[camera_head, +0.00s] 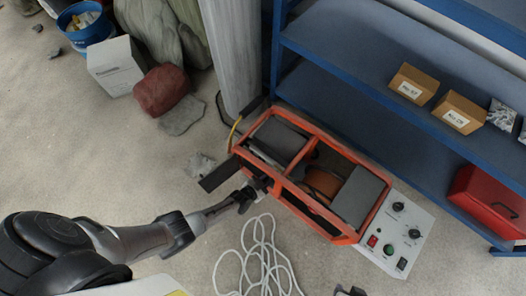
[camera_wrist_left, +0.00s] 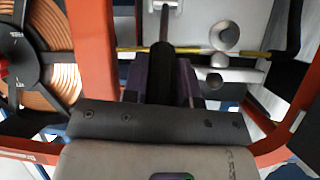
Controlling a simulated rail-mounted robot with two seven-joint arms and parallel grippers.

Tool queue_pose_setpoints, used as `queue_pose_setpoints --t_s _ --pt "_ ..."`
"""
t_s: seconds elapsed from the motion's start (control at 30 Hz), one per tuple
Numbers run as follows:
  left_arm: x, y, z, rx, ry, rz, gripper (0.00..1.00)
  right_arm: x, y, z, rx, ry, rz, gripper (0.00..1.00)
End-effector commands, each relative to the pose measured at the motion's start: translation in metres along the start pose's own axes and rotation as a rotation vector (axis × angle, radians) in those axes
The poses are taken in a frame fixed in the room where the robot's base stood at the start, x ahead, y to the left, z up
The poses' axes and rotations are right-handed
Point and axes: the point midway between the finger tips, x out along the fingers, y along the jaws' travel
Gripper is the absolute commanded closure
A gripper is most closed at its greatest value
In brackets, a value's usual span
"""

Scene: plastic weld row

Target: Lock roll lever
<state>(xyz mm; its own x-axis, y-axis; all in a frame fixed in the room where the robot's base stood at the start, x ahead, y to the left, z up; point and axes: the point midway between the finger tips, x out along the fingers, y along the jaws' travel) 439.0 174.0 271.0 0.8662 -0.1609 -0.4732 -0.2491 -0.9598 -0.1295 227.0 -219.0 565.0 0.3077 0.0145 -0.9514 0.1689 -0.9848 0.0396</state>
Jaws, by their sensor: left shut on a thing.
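The orange-framed welding machine (camera_head: 318,180) stands on the floor beside the blue shelf. My left gripper (camera_head: 262,184) reaches its near left side. In the left wrist view the fingers (camera_wrist_left: 162,82) are closed around a dark, rod-like roll lever (camera_wrist_left: 164,32). The lever runs up from between them toward a light metal plate (camera_wrist_left: 205,22) with round knobs. In the head view the gripper and frame hide the lever. A dark piece (camera_head: 350,291) at the bottom edge may be my right gripper; its jaws cannot be made out.
A copper-coloured spool (camera_wrist_left: 38,75) and orange frame bars (camera_wrist_left: 92,45) are close to the left gripper. A white control panel (camera_head: 398,234) with knobs is at the machine's right end. White rope (camera_head: 262,258) lies on the floor in front. A blue shelf (camera_head: 350,38) stands behind.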

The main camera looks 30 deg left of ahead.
Motion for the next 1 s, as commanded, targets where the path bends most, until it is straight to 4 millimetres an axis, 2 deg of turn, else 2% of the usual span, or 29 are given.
queue_pose_setpoints --t_s 0.03,0.23,0.8,0.83,1.0 --pt "-0.001 -0.001 -0.007 -0.001 -0.023 0.004 1.0 -0.008 0.0 -0.003 0.0 0.0 0.0 0.57" --pt "0.003 -0.002 -0.011 -0.007 -0.091 0.017 1.0 -0.017 0.001 -0.005 0.0 0.0 0.0 0.57" --pt "0.005 -0.002 -0.011 -0.008 -0.123 0.024 1.0 -0.02 -0.002 -0.007 0.01 0.0 -0.008 0.57" --pt "0.005 -0.002 -0.011 -0.008 -0.123 0.024 0.73 -0.02 -0.002 -0.007 0.01 0.0 -0.008 0.57" --pt "0.005 -0.002 -0.011 -0.008 -0.123 0.023 0.57 -0.02 -0.002 -0.007 0.01 0.0 -0.008 0.57"
